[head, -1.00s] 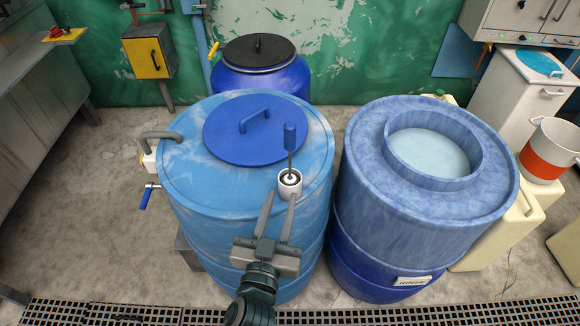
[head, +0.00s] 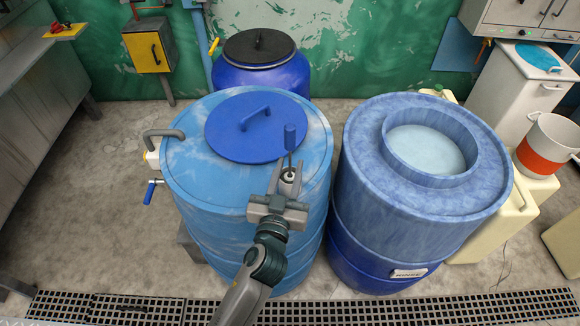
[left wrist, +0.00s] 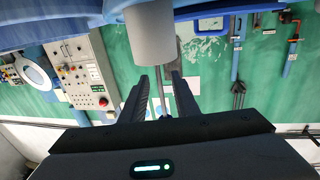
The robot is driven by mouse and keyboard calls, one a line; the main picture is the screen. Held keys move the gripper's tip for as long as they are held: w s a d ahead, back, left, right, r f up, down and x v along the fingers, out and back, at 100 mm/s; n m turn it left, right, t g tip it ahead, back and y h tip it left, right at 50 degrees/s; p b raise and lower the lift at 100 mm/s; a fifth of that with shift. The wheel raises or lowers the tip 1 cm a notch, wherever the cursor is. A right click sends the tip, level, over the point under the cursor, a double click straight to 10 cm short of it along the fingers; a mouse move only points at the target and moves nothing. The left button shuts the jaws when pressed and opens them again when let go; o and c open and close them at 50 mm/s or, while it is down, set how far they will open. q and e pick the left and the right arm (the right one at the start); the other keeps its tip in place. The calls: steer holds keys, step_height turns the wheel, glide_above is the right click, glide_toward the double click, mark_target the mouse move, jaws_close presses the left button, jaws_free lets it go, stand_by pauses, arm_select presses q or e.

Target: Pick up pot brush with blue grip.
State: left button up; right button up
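The pot brush has a blue grip (head: 290,137) and a thin shaft. It stands upright in a small whitish cup at the right front rim of the light blue drum (head: 190,165). My left gripper (head: 287,168) is at the brush, below the blue grip, and its fingers partly hide the cup. In the left wrist view the grey-white cup (left wrist: 154,35) sits beyond my fingers (left wrist: 160,80). A thin shaft shows between the spread fingers; I see no clear contact. My right gripper is not in view.
A blue lid (head: 256,128) with a handle lies on the light blue drum, close behind the brush. A second drum (head: 360,140) with a raised opening stands close on the right. A dark-lidded blue barrel (head: 262,75) stands behind. A floor grate (head: 400,308) runs along the front.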

mark_target(290, 166)
arm_select(q)
steer(key=shift+w, duration=0.15)
steer(key=shift+w+d, duration=0.1)
steer(key=shift+w, duration=0.15)
steer(key=w+p, duration=0.2)
steer(key=w, duration=0.1)
steer(key=shift+w+d+f, duration=0.15)
steer(key=shift+w+d, duration=0.15)
steer(key=shift+d, duration=0.05)
steer(key=shift+w+d+f, duration=0.1)
steer(key=shift+w, duration=0.3)
jaws_close()
